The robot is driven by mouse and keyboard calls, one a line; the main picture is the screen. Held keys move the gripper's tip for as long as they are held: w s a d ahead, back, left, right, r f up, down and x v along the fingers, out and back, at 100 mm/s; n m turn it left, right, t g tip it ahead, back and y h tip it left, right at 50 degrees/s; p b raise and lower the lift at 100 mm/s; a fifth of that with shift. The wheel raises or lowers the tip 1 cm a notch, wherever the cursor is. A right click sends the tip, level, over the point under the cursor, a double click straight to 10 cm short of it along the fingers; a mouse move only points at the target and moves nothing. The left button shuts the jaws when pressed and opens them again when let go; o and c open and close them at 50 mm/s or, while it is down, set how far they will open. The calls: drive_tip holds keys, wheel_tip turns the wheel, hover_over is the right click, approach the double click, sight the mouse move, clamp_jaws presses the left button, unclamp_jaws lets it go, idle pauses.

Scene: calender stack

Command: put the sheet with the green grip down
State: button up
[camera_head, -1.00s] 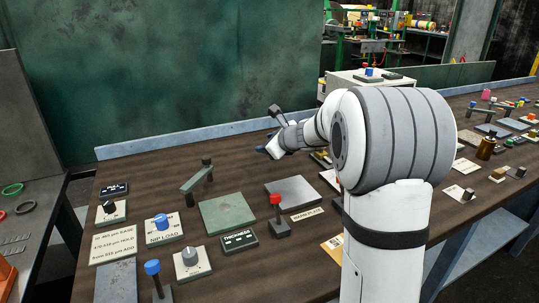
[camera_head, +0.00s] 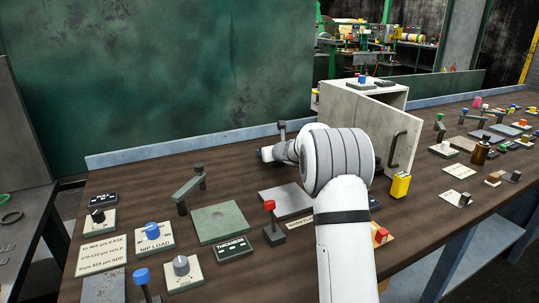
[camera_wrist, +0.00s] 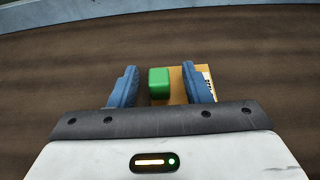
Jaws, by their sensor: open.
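The green grip (camera_wrist: 159,83) is a small block on a tan sheet (camera_wrist: 178,92) in the wrist view. It lies between the two blue fingers of my gripper (camera_wrist: 160,70). The fingers are apart, with a gap on each side of the grip. A white, dark-marked patch shows by the right finger. The sheet's near part is hidden behind my gripper body. In the head view my gripper (camera_head: 265,154) is low over the back of the brown bench (camera_head: 130,178); the sheet cannot be made out there.
A yellow block (camera_head: 400,185) is by the door. A green bracket (camera_head: 188,186), a green plate (camera_head: 222,221), a grey plate (camera_head: 283,200) and a red-knobbed lever (camera_head: 269,206) are in front.

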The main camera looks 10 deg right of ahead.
drive_tip(key=shift+w+f, duration=0.1)
drive_tip(key=shift+w, duration=0.15)
drive_tip(key=shift+c, duration=0.3)
clamp_jaws()
